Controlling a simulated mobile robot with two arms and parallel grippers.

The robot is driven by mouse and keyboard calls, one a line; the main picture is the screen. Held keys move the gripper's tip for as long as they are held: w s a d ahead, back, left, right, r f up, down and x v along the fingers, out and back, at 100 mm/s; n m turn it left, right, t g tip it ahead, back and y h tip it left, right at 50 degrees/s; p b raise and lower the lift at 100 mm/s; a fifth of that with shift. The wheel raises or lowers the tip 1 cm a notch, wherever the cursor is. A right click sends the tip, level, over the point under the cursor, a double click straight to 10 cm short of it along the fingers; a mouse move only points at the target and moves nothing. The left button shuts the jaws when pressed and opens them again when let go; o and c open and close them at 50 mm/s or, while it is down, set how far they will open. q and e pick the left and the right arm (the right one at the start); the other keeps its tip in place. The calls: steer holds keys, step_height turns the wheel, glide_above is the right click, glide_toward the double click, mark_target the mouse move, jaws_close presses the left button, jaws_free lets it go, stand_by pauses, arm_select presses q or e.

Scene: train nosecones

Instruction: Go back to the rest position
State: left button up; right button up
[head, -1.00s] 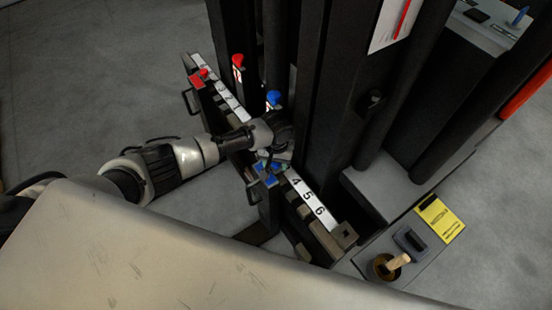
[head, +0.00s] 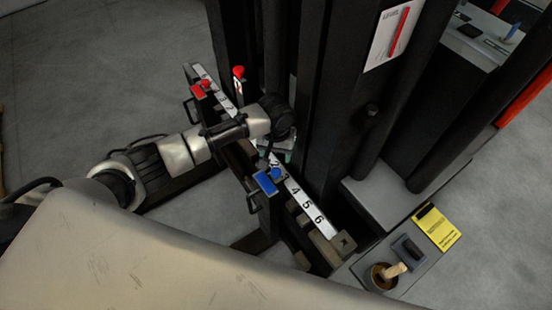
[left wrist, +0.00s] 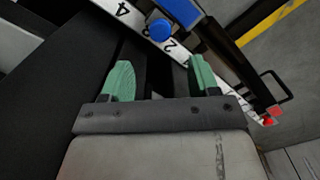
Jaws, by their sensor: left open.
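My left gripper (head: 272,155) hangs over the numbered rail (head: 300,195), just above and behind the blue block. Most of it is hidden by my own wrist in the head view. In the left wrist view its two green fingertips (left wrist: 162,76) are spread apart with nothing between them. The blue block with a round blue knob (head: 267,182) stands at the rail's near side, apart from the fingers. Its knob also shows in the left wrist view (left wrist: 160,29). My right gripper is in neither view.
A red-topped block (head: 201,90) and a red knob on a post (head: 238,73) stand at the rail's far end. Tall black columns (head: 335,110) rise close behind the rail. A yellow card (head: 437,228) and a brown pot (head: 383,275) lie at right. Floor at left is clear.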

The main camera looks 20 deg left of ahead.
arm_select(q)
steer(key=shift+r, duration=0.5)
steer(key=s+d+m+t+h, duration=0.2)
steer(key=s+d+m+h, duration=0.3)
steer(key=s, duration=0.9)
steer(key=s+a+r+n+t+y, duration=0.2)
steer(key=s+a+r+y, duration=0.3)
steer(key=s+a, duration=0.7)
step_height(320, 180, down, 21)
steer(key=d+g+p, duration=0.2)
steer(key=p, duration=0.1)
steer(key=s+a+f+g+p, duration=0.1)
steer(key=s+a+f+p, duration=0.2)
steer(key=s+f, duration=1.2)
steer(key=s, duration=0.2)
steer(key=shift+s+a+m, duration=0.25)
steer(key=shift+s+m, duration=0.05)
steer(key=shift+m, duration=0.1)
